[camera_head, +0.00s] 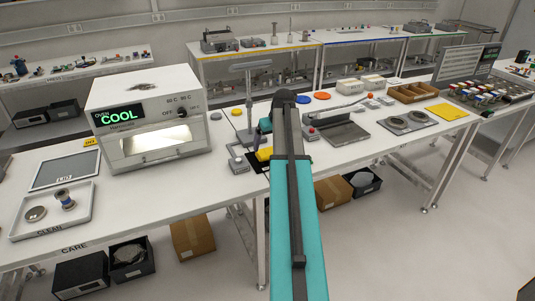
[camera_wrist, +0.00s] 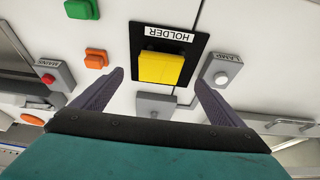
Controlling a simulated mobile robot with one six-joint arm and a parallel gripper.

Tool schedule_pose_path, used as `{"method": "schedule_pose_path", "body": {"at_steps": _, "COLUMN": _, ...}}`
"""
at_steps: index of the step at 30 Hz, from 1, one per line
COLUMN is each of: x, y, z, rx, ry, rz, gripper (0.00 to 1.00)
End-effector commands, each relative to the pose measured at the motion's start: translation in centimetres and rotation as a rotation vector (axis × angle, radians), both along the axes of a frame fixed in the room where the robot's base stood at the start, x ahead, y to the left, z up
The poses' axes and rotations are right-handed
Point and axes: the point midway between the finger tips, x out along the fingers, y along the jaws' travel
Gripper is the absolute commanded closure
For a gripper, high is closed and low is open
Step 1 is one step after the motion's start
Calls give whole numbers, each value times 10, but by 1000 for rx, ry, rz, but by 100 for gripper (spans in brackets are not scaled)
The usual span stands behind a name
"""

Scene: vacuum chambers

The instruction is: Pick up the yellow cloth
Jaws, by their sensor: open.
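A yellow block-like piece (camera_wrist: 161,68) sits on a black pad (camera_wrist: 139,38) labelled HOLDER in the wrist view. It looks thick, and I cannot tell whether it is a folded cloth. It also shows in the head view (camera_head: 264,154), just left of my arm. A flat yellow square (camera_head: 447,111), cloth-like, lies at the right part of the bench. My gripper (camera_wrist: 158,80) is open and empty, its two fingers spread on either side of the yellow piece, apart from it.
A grey box with a white button (camera_wrist: 221,76) is close to the right finger. Orange (camera_wrist: 96,60) and green (camera_wrist: 82,9) blocks and a red-button box (camera_wrist: 52,76) are at the left. An oven (camera_head: 150,120) stands on the bench (camera_head: 200,182) left of my arm.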

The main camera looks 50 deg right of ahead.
Motion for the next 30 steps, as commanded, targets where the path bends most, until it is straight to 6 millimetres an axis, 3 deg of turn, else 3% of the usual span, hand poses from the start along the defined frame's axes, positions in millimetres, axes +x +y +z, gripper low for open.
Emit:
{"method": "schedule_pose_path", "body": {"at_steps": 6, "x": 4, "y": -2, "z": -11, "rx": 0, "ry": 0, "rz": 0, "gripper": 8}}
{"method": "schedule_pose_path", "body": {"at_steps": 20, "x": 5, "y": -3, "z": -14, "rx": 0, "ry": 0, "rz": -1, "gripper": 8}}
{"method": "schedule_pose_path", "body": {"at_steps": 30, "x": 14, "y": -7, "z": -34, "rx": 0, "ry": 0, "rz": -2, "gripper": 8}}
